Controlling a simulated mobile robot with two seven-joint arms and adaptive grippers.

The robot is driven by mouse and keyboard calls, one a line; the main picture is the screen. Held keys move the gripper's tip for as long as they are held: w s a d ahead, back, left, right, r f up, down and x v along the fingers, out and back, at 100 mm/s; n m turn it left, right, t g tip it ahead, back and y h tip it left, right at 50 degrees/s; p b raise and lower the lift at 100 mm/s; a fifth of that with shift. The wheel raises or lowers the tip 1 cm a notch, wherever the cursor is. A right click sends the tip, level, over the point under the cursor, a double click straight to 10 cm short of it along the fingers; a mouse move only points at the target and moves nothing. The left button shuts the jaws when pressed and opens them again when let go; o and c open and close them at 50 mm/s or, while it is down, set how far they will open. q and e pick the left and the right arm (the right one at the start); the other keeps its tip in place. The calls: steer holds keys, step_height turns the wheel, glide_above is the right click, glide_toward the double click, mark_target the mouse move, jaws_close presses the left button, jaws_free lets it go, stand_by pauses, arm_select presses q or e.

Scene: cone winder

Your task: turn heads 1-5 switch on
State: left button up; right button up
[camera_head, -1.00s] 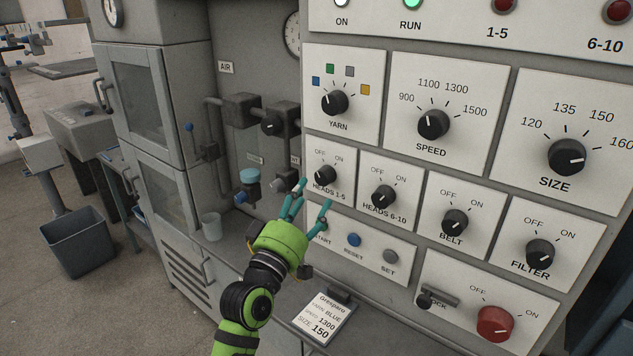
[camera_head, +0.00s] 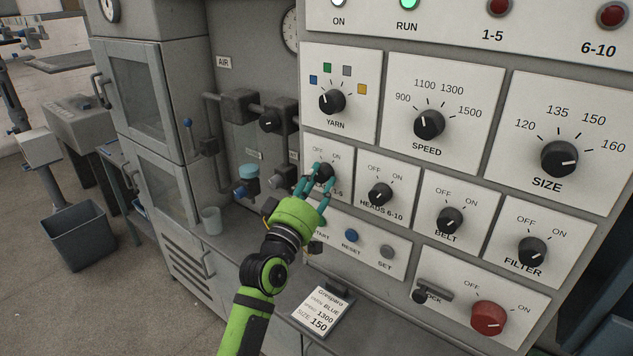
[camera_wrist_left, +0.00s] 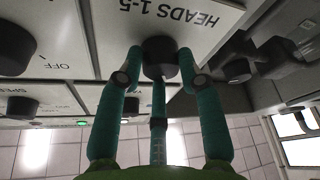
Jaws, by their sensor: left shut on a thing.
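The heads 1-5 switch (camera_head: 324,172) is a black knob on a white plate, with OFF and ON printed above it. My left gripper (camera_head: 318,182) reaches up to it, its teal fingers around the knob and partly hiding it and its label. In the left wrist view the knob (camera_wrist_left: 160,55) sits between the fingertips of the left gripper (camera_wrist_left: 161,72), below the HEADS 1-5 lettering. The gripper is shut on the knob. Which mark the knob points to is hidden by the fingers. My right gripper is not in view.
The heads 6-10 knob (camera_head: 380,195) is close on the right, and the yarn knob (camera_head: 332,101) is above. The start, reset (camera_head: 351,236) and set buttons lie just below. Pipes and a blue-capped valve (camera_head: 248,175) stand left of the panel. A card (camera_head: 322,309) lies below.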

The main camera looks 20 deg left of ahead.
arm_select(q)
steer(key=shift+a, duration=0.1)
steer(key=shift+f+m+h+b, duration=0.1)
steer(key=shift+m+h+b, duration=0.3)
steer(key=shift+m+b, duration=0.55)
steer(key=m+h+b, duration=0.1)
steer(key=m, duration=0.1)
steer(key=m+h+b, duration=0.1)
steer(key=m+b, duration=0.1)
steer(key=shift+a+m, duration=0.2)
steer(key=shift+m, duration=0.15)
steer(key=m+h+b, duration=0.1)
steer(key=m, duration=0.1)
steer(key=m+h+b, duration=0.1)
steer(key=m+b, duration=0.1)
steer(key=m, duration=0.1)
steer(key=shift+w+a+h, duration=0.1)
steer(key=shift+h, duration=0.2)
steer(key=shift+r+m+g+h, duration=0.3)
steer(key=shift+m+g+h, duration=0.15)
steer(key=shift+m, duration=0.65)
steer(key=shift+a+r+m+g+h, duration=0.15)
steer(key=shift+m+g+h, duration=0.3)
steer(key=shift+m, duration=0.95)
steer(key=o, duration=1.1)
steer(key=shift+f, duration=0.2)
